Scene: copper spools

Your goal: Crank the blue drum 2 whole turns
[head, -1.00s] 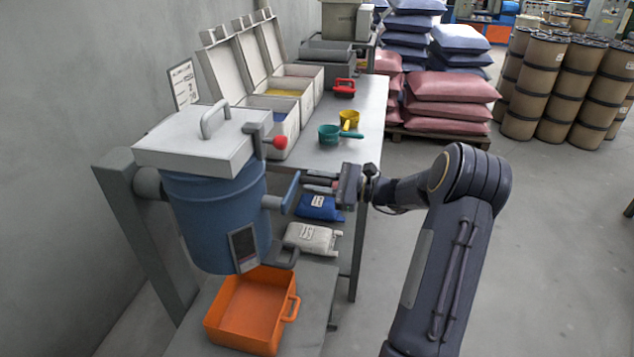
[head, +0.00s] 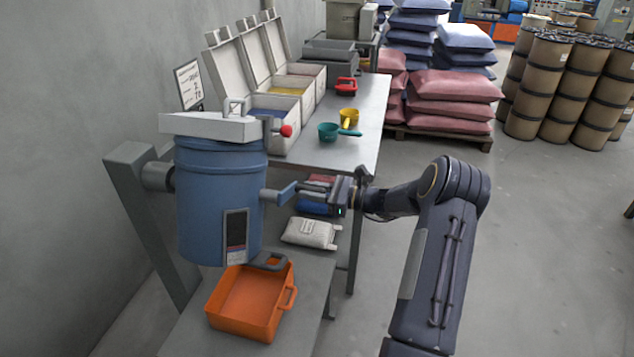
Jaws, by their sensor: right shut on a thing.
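The blue drum (head: 208,205) hangs on a grey stand (head: 150,230) at the left, with its pale lid (head: 215,127) on top, nearly edge-on. A red-knobbed latch (head: 286,131) is at the lid's right side. The crank's blue arm (head: 281,192) sticks out from the drum's right side. My right gripper (head: 312,190) is shut on the crank's handle, which the fingers mostly hide. My left gripper is not in view.
An orange tray (head: 252,337) sits below the drum. A white bag (head: 310,232) lies on the lower shelf near my right gripper. A green scoop (head: 328,132) and yellow scoop (head: 349,117) stand on the table (head: 345,155).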

